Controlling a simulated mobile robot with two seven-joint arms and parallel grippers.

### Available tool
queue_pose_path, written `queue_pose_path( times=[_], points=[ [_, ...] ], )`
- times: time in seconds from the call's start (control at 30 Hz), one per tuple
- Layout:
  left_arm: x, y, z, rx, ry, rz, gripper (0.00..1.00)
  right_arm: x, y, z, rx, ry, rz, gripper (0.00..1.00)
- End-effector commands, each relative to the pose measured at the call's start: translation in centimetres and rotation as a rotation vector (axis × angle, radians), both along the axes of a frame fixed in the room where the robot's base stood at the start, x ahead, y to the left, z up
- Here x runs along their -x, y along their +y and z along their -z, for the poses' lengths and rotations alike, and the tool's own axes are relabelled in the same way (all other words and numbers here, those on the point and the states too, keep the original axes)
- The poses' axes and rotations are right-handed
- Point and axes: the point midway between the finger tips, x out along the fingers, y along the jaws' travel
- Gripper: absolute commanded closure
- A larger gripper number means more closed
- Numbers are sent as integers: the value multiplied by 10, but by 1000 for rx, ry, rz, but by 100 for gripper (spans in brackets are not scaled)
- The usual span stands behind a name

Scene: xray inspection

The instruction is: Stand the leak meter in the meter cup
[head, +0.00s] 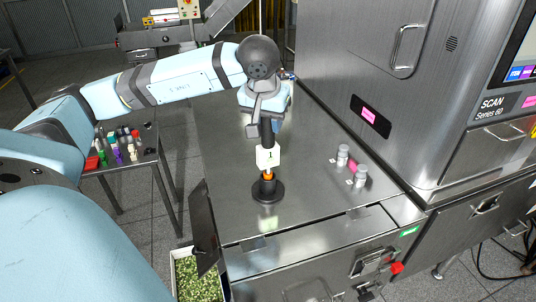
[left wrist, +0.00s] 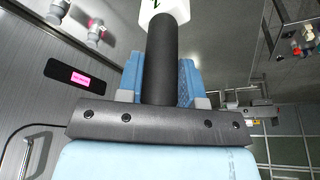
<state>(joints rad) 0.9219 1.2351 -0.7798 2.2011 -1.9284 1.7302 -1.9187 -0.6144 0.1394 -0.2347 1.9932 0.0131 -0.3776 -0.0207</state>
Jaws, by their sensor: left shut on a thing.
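The leak meter (head: 267,157) has a dark handle, a pale boxy body with a dark mark, and an orange lower end. It hangs about upright from my left gripper (head: 265,112), which is shut on its handle. The black meter cup (head: 268,192) stands on the steel table with a wide round base. The meter's orange end is at the cup's mouth; I cannot tell how deep it sits. In the left wrist view the dark handle (left wrist: 160,58) runs between the fingers, with the pale body beyond; the cup is hidden there. My right gripper is not in view.
The X-ray machine (head: 380,85) borders the right. A side table (head: 135,170) with small coloured items and a green-filled bin (head: 200,277) are at left.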

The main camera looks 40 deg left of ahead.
Motion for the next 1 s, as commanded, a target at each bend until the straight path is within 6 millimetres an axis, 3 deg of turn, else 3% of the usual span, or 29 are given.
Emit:
queue_pose_path(
  times=[0.77, 0.8, 0.9, 1.0],
  points=[
    [0, 0, 7, 0, -1, 0, 95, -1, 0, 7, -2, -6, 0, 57],
    [0, 0, 6, 0, -1, 0, 57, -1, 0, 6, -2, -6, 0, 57],
    [0, 0, 6, 0, -1, 0, 37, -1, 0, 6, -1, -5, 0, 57],
    [0, 0, 6, 0, -1, 0, 37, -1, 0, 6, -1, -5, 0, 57]
  ],
)
